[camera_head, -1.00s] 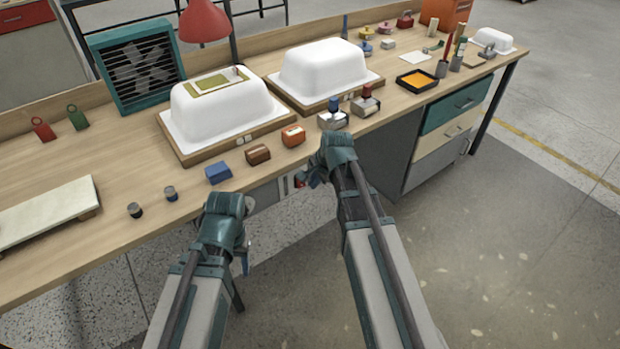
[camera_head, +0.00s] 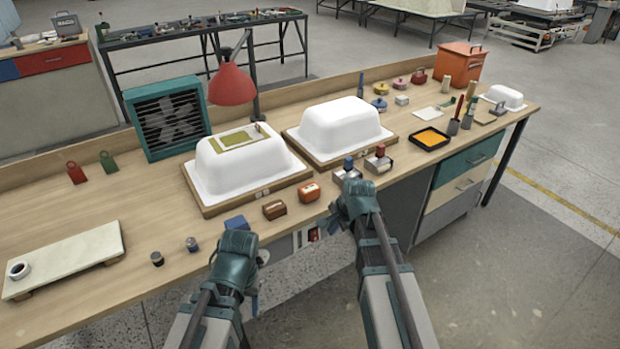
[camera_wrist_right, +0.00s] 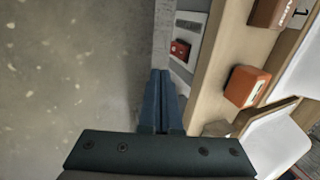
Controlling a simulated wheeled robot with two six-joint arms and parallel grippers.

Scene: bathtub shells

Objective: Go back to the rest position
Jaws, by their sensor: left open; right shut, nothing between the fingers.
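My left gripper (camera_head: 252,290) hangs in front of the workbench's front edge, mostly hidden behind its own wrist in the head view. It is open and holds nothing that I can see. My right gripper (camera_wrist_right: 161,100) is shut and empty in the right wrist view, its blue fingers together beside the bench edge. In the head view the right arm's wrist (camera_head: 355,199) is at the bench's front edge, close to the small bottles. No object is held by either gripper.
The wooden workbench (camera_head: 95,300) carries two white tub shells (camera_head: 245,165) (camera_head: 338,128), a red lamp (camera_head: 231,84), a teal fan box (camera_head: 167,117) and an orange block (camera_head: 309,192). The floor (camera_head: 500,280) at the right is clear.

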